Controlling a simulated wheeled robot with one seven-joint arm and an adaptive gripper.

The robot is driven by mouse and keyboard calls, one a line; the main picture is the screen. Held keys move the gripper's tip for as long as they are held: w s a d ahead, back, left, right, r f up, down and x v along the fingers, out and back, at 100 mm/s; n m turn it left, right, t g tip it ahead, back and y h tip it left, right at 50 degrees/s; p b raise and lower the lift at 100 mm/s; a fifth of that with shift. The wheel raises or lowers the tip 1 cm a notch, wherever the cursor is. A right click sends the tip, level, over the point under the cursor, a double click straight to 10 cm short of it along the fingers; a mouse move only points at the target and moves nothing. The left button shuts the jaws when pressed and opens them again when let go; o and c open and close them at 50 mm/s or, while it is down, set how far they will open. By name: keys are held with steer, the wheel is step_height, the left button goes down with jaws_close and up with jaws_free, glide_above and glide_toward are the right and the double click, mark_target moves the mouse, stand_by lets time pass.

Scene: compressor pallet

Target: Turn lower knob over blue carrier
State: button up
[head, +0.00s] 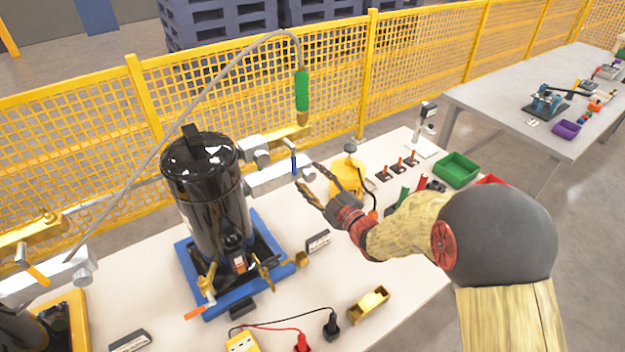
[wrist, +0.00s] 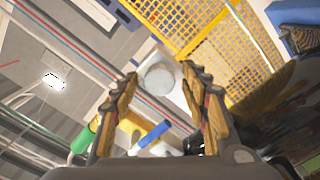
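The blue carrier (head: 187,262) holds a black compressor (head: 205,200) on the table. Beside the compressor top, pale valve blocks carry a grey upper knob (head: 262,158), a blue lever (head: 293,162) and a grey lower knob (head: 309,174). My gripper (head: 308,176) is at the right end of the lower block, fingers spread. In the wrist view, a round grey knob face (wrist: 158,77) on a white block shows between the parted fingertips of my gripper (wrist: 160,73). I cannot tell whether either finger touches it. The blue lever (wrist: 153,133) lies nearer the palm.
A hose with a green grip (head: 302,90) hangs above the valve blocks. A yellow canister (head: 348,172) stands close behind my fingers. A brass tray (head: 369,302) and test leads lie in front. A yellow mesh fence (head: 330,85) runs behind the table.

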steer(key=shift+c, duration=1.2)
steer(key=c, duration=0.8)
steer(key=shift+c, duration=0.3)
